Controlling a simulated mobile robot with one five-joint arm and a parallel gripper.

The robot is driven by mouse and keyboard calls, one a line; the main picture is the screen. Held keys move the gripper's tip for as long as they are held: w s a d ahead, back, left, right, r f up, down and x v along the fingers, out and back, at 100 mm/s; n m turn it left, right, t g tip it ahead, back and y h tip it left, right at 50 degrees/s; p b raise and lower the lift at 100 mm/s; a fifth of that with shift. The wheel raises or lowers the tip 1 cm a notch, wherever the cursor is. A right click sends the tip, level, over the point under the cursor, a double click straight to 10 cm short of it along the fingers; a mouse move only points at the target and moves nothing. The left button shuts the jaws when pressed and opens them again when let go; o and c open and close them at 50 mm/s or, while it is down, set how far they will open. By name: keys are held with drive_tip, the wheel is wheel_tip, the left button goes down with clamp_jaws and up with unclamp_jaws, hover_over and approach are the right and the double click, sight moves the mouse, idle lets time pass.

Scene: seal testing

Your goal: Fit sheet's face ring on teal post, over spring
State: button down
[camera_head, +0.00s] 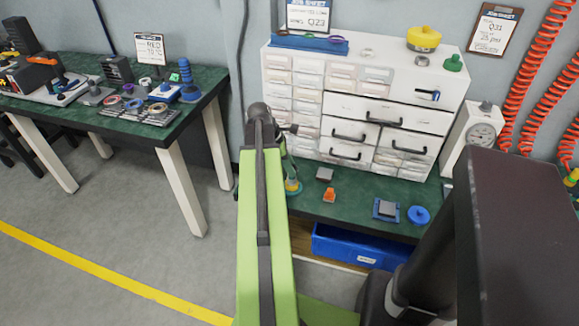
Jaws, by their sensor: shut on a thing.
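My green arm (265,235) rises through the middle, its dark elbow joint (258,112) in front of the drawer cabinet. My gripper's fingers are hidden behind the arm, so I cannot see what they hold. A small teal and yellow fixture (293,186) shows just right of the arm on the green bench, partly covered; I cannot tell whether it is the teal post, and no spring is clear. A job sheet (150,48) on the left table starts with "RED"; its lower lines are unreadable. Several rings (135,103) lie on a rack there.
The right bench (340,210) carries a grey block (324,174), an orange piece (329,195), a blue-grey block (386,209) and a blue disc (419,215). The white drawer cabinet (385,108) stands behind, a dial gauge (482,132) beside it. The floor (110,240) at left is clear.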

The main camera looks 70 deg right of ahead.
drive_tip(key=shift+f+b, duration=0.45)
drive_tip(key=c, duration=0.8)
unclamp_jaws()
drive_tip(key=shift+r, duration=0.1)
drive_tip(key=shift+c, duration=0.2)
wheel_tip(320, 180, up, 7)
drive_tip(key=p, duration=0.7)
